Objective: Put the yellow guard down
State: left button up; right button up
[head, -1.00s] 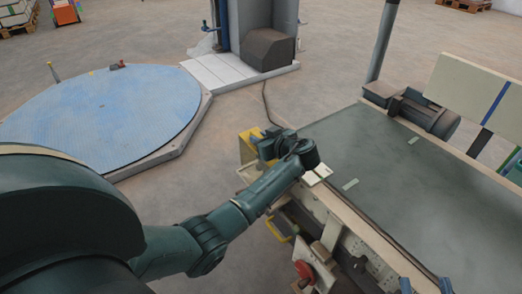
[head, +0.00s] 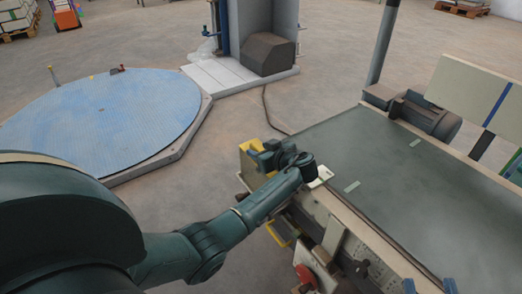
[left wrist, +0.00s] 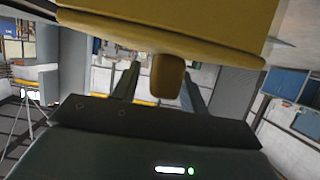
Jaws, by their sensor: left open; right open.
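The yellow guard (head: 249,144) is at the far left corner of the conveyor, partly hidden behind my left gripper (head: 264,158). In the left wrist view the guard (left wrist: 190,28) fills the top, and its stubby yellow knob (left wrist: 168,76) hangs down between my left fingers. My left gripper (left wrist: 160,85) is open, with a gap visible on both sides of the knob. What the guard rests on is hidden. Two blue-grey tips at the bottom edge of the head view look like my right gripper (head: 428,286), open and empty.
The conveyor's dark belt (head: 410,190) is clear except for small pale labels. A motor (head: 428,115) and a post (head: 383,42) stand at its far side. A red button (head: 305,277) is on the near side. A blue round turntable (head: 100,120) lies to the left, with open floor between.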

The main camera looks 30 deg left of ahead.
pick_arm(q)
jog(key=shift+r, duration=0.2)
jog(key=p+v, duration=0.2)
jog(key=shift+s+d+r, duration=0.1)
jog(key=shift+d+r, duration=0.1)
jog(key=shift+d, duration=0.1)
jog(key=p+v, duration=0.3)
jog(key=v, duration=0.6)
pick_arm(e)
jog(key=shift+w+d+f+m+g+h, duration=0.1)
jog(key=shift+d+m+g+h, duration=0.5)
jog(key=shift+d+g+h, duration=0.35)
pick_arm(q)
jog(key=shift+d+f, duration=0.1)
jog(key=shift+f, duration=0.05)
pick_arm(e)
jog(key=shift+a, duration=0.1)
pick_arm(q)
jog(key=shift+s, duration=0.1)
